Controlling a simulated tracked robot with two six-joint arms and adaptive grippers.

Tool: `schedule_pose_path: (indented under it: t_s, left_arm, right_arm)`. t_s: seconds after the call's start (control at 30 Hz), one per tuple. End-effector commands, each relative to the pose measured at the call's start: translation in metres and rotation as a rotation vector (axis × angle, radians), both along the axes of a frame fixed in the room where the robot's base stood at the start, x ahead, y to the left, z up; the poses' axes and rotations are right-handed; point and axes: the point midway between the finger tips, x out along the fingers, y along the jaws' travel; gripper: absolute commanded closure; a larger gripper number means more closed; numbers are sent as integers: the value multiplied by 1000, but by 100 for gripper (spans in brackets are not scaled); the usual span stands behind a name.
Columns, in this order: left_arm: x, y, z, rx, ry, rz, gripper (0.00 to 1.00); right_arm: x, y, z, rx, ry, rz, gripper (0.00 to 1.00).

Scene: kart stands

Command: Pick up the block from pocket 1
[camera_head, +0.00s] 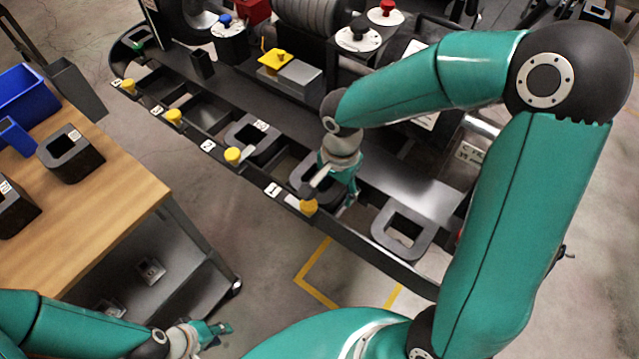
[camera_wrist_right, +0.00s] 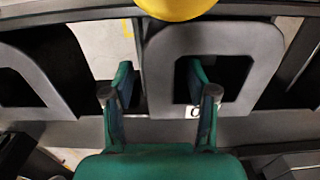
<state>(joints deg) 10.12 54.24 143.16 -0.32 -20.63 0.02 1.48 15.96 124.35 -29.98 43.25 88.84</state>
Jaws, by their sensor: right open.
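The block (camera_head: 303,172) in the pocket by label 1 (camera_head: 272,189) is a dark grey square ring, partly hidden by my right gripper (camera_head: 337,187) in the head view. In the right wrist view the block (camera_wrist_right: 240,38) fills the middle right, with a label at its near side. My right gripper (camera_wrist_right: 162,80) is open, its fingers on either side of the block's left wall: one over the ring's hole, one over the gap outside. Contact cannot be told. My left gripper (camera_head: 208,332) is low at the bottom left, away from the rack, its jaw opening unclear.
A yellow knob (camera_head: 308,206) stands on the rail by label 1. Other ring blocks sit in the rack at right (camera_head: 404,232) and left (camera_head: 252,138). A wooden table (camera_head: 110,205) at left holds dark blocks (camera_head: 70,153) and blue bins (camera_head: 25,92).

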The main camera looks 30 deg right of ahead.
Motion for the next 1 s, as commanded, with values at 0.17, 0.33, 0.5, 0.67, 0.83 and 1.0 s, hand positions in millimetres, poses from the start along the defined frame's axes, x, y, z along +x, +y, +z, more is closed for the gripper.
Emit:
schedule_pose_path:
  t_s: [0.17, 0.33, 0.5, 0.67, 0.83, 1.0]
  left_arm:
    - [0, 0, 0, 0, 0, 0, 70]
    - [0, 0, 0, 0, 0, 0, 70]
    - [0, 0, 0, 0, 0, 0, 70]
    - [0, 0, 0, 0, 0, 0, 70]
    - [0, 0, 0, 0, 0, 0, 70]
    - [0, 0, 0, 0, 0, 0, 70]
  right_arm:
    - [0, 0, 0, 0, 0, 0, 43]
    - [0, 0, 0, 0, 0, 0, 69]
    - [0, 0, 0, 0, 0, 0, 98]
    - [0, 0, 0, 0, -1, 0, 100]
    - [1, 0, 1, 0, -3, 0, 100]
    - [1, 0, 1, 0, -3, 0, 100]
